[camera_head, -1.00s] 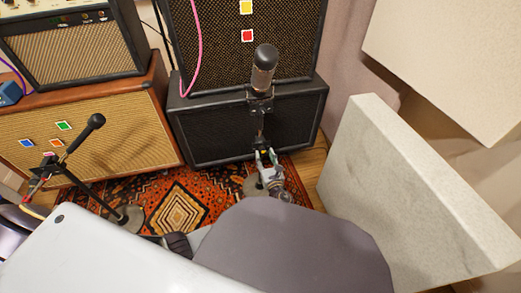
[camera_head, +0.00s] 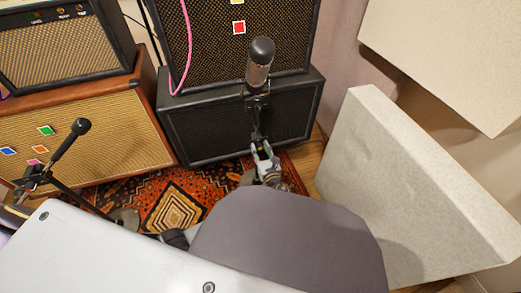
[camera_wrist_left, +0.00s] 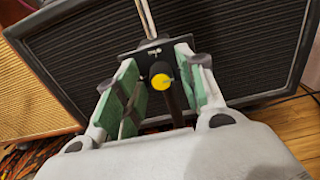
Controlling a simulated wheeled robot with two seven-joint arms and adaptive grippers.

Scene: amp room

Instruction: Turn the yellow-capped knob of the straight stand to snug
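The straight stand (camera_head: 257,122) holds a large dark microphone (camera_head: 260,65) upright in front of a black cabinet. Its yellow-capped knob (camera_wrist_left: 161,81) faces the camera in the left wrist view, below a small dark plate (camera_wrist_left: 152,56). My left gripper (camera_head: 263,150) is at the stand below the microphone. In the left wrist view its green-padded fingers (camera_wrist_left: 160,82) are apart, one on each side of the knob. A gap shows between the left finger and the knob; the right finger is nearer to it, and I cannot tell whether it touches. My right gripper is not in view.
A black speaker cabinet (camera_head: 200,135) stands close behind the stand. A pale panel (camera_head: 385,185) leans at the right. Another microphone (camera_head: 80,127) on a tilted boom is at the left, before a tan amp (camera_head: 105,120). A patterned rug (camera_head: 170,205) covers the floor.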

